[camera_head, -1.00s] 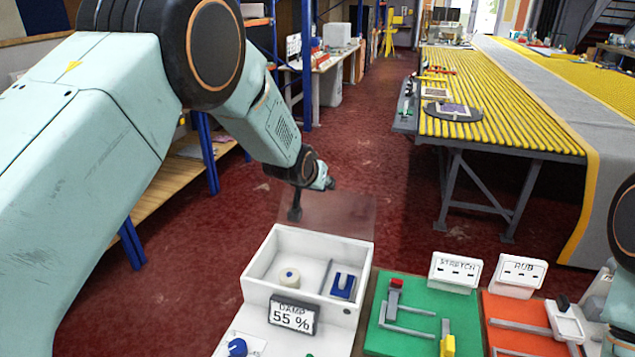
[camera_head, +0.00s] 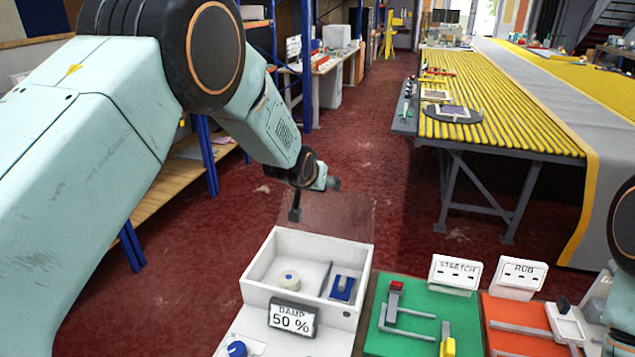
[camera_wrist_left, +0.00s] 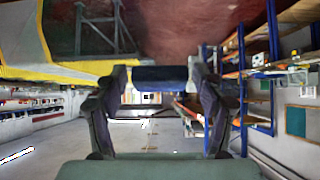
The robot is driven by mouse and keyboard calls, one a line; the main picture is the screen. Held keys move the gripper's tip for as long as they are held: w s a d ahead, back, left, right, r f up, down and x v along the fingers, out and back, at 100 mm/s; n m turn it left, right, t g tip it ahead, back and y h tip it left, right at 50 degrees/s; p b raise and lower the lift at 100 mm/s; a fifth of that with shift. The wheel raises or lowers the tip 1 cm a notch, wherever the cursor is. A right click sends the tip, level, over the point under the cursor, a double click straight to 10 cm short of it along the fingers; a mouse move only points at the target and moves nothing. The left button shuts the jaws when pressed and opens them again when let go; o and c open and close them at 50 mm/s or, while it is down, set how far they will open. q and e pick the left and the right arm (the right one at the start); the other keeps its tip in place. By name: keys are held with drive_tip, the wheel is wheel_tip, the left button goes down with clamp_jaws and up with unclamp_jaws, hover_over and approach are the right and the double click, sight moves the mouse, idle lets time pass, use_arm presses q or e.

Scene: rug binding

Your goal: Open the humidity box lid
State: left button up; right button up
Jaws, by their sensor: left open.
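The white humidity box (camera_head: 256,277) stands at the lower middle of the head view with its top open. A round white piece (camera_head: 289,278) and a blue-and-white piece (camera_head: 342,288) lie inside. Its clear lid (camera_head: 345,212) stands raised behind the back rim, faint against the red floor. My left gripper (camera_head: 313,197) is open at the lid's upper left; contact cannot be told. In the left wrist view its two fingers (camera_wrist_left: 158,88) are spread, with a dark blue bar (camera_wrist_left: 160,75) between the tips.
To the right are a green panel (camera_head: 412,345) and an orange panel (camera_head: 508,342) with STRETCH and RUB signs. A yellow-slatted table (camera_head: 500,137) stands farther back. Red floor between is clear.

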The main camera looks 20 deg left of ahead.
use_arm(q)
drive_tip(key=v, duration=1.2)
idle(0.3)
drive_tip(key=s+a+f+g, duration=0.1)
drive_tip(key=s+f+g, duration=0.1)
drive_tip(key=s+f, duration=0.7)
drive_tip(key=s+f+g, duration=0.2)
drive_tip(key=s+f, duration=0.7)
drive_tip(key=f, duration=0.1)
drive_tip(key=s+a+f+g, duration=0.1)
drive_tip(key=s+f+g, duration=0.2)
drive_tip(key=s+f, duration=0.6)
drive_tip(key=shift+s+a+f+n, duration=0.3)
drive_tip(key=shift+s+a+f, duration=0.05)
drive_tip(key=shift+s, duration=0.1)
drive_tip(key=s+f+g, duration=0.3)
drive_tip(key=s+f, duration=0.1)
drive_tip(key=s, duration=1.3)
wheel_tip(320, 180, down, 20)
drive_tip(key=b, duration=2)
drive_tip(key=shift+a, duration=0.45)
drive_tip(key=shift+f+b, duration=0.25)
drive_tip(key=shift+b, duration=0.2)
drive_tip(key=shift+c, duration=0.3)
